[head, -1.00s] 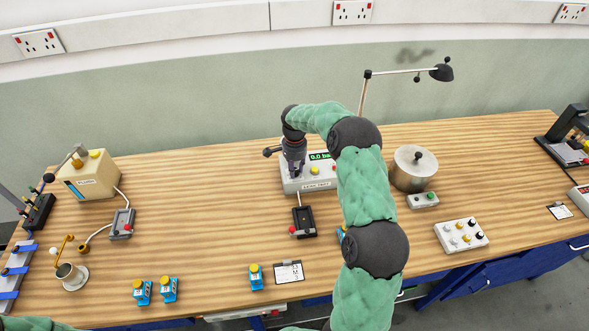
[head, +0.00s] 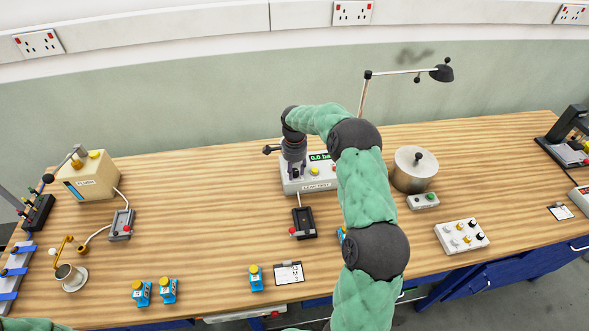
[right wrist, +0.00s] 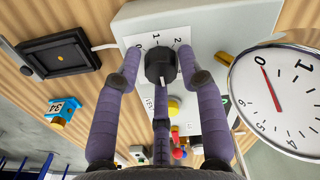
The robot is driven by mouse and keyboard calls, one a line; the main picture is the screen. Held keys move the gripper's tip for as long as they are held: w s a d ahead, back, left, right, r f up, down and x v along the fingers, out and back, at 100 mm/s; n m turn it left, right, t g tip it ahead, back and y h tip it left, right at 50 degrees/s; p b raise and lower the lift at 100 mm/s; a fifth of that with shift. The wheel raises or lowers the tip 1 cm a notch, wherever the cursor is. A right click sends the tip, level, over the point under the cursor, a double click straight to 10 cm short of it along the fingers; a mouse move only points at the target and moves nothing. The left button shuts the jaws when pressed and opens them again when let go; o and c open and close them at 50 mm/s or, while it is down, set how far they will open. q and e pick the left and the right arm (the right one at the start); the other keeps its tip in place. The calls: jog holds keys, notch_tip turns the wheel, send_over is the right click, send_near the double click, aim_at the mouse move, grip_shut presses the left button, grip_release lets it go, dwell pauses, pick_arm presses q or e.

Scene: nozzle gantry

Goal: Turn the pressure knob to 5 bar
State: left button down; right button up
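The leak-test box (head: 313,187) is a pale unit near the middle of the bench, with a green display (head: 320,156) reading 0.0 bar. Its black knob (right wrist: 160,65) sits on a white scale plate in the right wrist view, where 0, 1 and 2 are readable. My right gripper (right wrist: 158,56) has its purple fingers spread around the knob, with small gaps seen at both sides. In the head view the right gripper (head: 294,168) is over the box's left part and hides the knob. My left gripper is out of view.
A round gauge (right wrist: 279,100) beside the box has its red needle near 0. A yellow button (head: 314,171) is right of the gripper. A black tray (head: 304,222) lies in front, a metal pot (head: 415,170) to the right.

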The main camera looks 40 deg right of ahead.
aim_at(294, 171)
jog(key=shift+r, duration=0.1)
notch_tip(294, 171, up, 12)
jog(key=shift+f, duration=0.1)
dwell(0.7)
dwell(0.4)
